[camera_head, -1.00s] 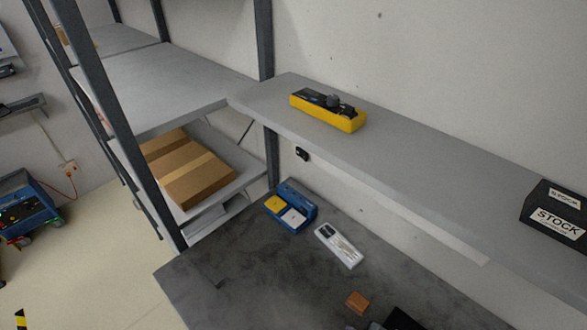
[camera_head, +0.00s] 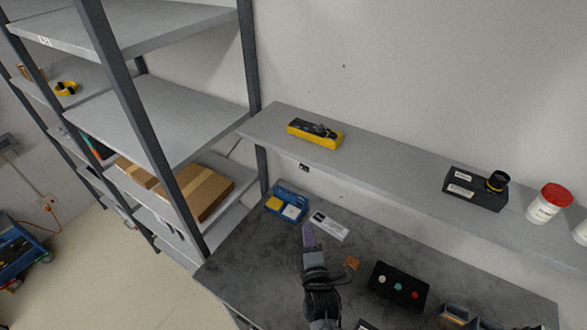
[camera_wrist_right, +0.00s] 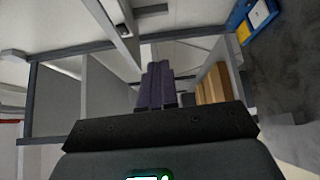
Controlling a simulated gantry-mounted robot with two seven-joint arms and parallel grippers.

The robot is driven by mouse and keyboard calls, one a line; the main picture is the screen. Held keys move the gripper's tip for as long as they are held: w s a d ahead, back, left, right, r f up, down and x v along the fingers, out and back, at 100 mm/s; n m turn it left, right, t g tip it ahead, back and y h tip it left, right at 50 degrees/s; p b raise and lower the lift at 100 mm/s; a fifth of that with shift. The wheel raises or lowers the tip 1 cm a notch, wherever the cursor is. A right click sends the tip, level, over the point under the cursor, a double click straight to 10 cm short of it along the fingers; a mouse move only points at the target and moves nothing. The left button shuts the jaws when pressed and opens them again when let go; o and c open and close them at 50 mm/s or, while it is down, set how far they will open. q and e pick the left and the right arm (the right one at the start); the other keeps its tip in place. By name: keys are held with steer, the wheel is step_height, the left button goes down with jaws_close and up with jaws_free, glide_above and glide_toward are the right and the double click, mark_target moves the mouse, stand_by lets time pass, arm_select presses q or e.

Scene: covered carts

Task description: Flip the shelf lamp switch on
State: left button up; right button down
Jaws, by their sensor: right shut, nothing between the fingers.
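A small black switch (camera_head: 304,168) sits on the wall just under the grey wall shelf (camera_head: 400,180), below a yellow and black tool (camera_head: 315,134). Which way its lever stands is too small to tell. My right gripper (camera_head: 308,234) has purple fingers. It is shut and empty, above the dark workbench, lower than the switch and apart from it in the picture. In the right wrist view the fingers (camera_wrist_right: 154,85) are together, and a small dark fitting (camera_wrist_right: 124,30) shows ahead, which may be the switch. My left gripper is not in view.
On the workbench (camera_head: 240,265) are a blue box (camera_head: 287,203), a white tray (camera_head: 328,226), a brown block (camera_head: 352,263) and a black button box (camera_head: 399,287). A grey rack (camera_head: 170,115) stands left. The wall shelf also holds a black box (camera_head: 474,189) and a red-lidded tub (camera_head: 548,203).

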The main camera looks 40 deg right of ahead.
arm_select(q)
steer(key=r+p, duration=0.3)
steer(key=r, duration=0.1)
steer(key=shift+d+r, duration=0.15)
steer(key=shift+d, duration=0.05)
arm_select(e)
step_height(320, 180, up, 7)
steer(key=w, duration=0.2)
steer(key=shift+a+m+h, duration=0.3)
steer(key=shift+m, duration=0.1)
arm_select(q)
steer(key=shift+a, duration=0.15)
